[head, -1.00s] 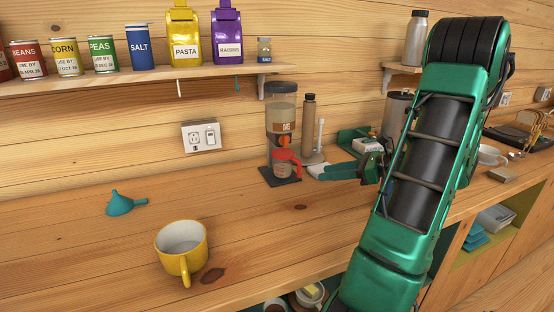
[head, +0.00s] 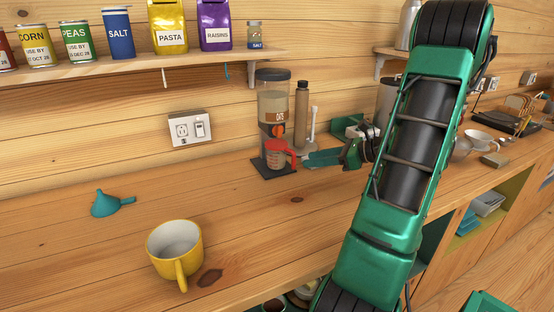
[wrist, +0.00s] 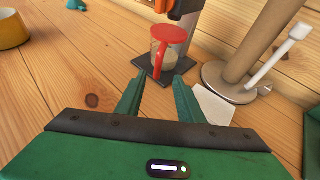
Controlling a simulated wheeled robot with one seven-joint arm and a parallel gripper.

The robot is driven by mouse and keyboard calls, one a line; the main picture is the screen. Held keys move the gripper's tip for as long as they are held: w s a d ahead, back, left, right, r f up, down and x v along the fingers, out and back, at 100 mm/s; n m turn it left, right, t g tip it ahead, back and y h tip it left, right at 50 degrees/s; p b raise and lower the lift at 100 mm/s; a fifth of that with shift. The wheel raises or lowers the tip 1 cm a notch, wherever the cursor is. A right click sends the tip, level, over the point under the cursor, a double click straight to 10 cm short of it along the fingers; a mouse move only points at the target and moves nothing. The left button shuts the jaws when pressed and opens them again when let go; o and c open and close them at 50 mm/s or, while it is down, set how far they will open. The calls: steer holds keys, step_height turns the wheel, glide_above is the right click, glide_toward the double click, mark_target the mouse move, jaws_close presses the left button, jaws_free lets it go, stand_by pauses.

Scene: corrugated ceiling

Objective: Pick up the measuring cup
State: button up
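The measuring cup (head: 276,159) is clear with a red rim and red handle, and stands upright on the dark base of a dispenser, under its spout. In the wrist view the cup (wrist: 166,45) is ahead of the fingers, with its red handle turned towards me. My gripper (head: 309,160) is just right of the cup in the head view, low over the counter. In the wrist view my gripper (wrist: 158,90) is open, with an empty gap between the two green fingers. The fingers appear apart from the cup.
The dispenser (head: 273,98) rises directly behind and above the cup. A brown cylinder on a round metal base (wrist: 262,40), with a white-tipped rod beside it, stands close right. A yellow mug (head: 175,250) and teal funnel (head: 106,204) are left. The counter (head: 235,205) between is clear.

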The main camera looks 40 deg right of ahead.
mark_target(293, 161)
steer(key=shift+a+x, duration=0.1)
steer(key=shift+x, duration=1.85)
steer(key=shift+a+x, duration=0.15)
steer(key=shift+x, duration=1.8)
steer(key=shift+r, duration=0.15)
steer(key=shift+c, duration=0.3)
jaws_close()
